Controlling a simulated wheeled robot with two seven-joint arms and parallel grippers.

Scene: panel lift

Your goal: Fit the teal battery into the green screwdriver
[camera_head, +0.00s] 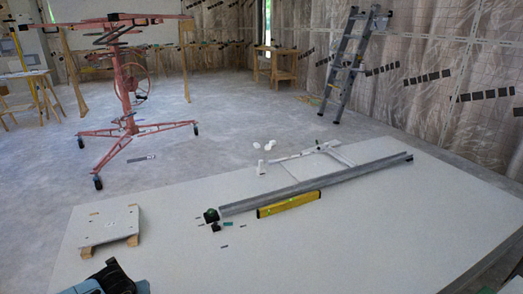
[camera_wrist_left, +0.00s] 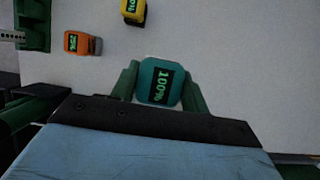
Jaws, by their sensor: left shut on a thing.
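The teal battery (camera_wrist_left: 147,82) has a dark display reading 100% in green. In the left wrist view it sits between the two green fingers of my left gripper (camera_wrist_left: 160,80), which is shut on it. Dark green shapes show at the left of the wrist view, one at the upper left (camera_wrist_left: 33,25); I cannot tell whether either is the green screwdriver. My right gripper is not clearly in view.
An orange battery (camera_wrist_left: 82,43) and a yellow battery (camera_wrist_left: 133,10) lie beyond the left gripper. A yellow level (camera_head: 289,204) and a long metal profile (camera_head: 320,183) lie on the white panel stack (camera_head: 330,250). A small board on wooden feet (camera_head: 110,226) stands at its left.

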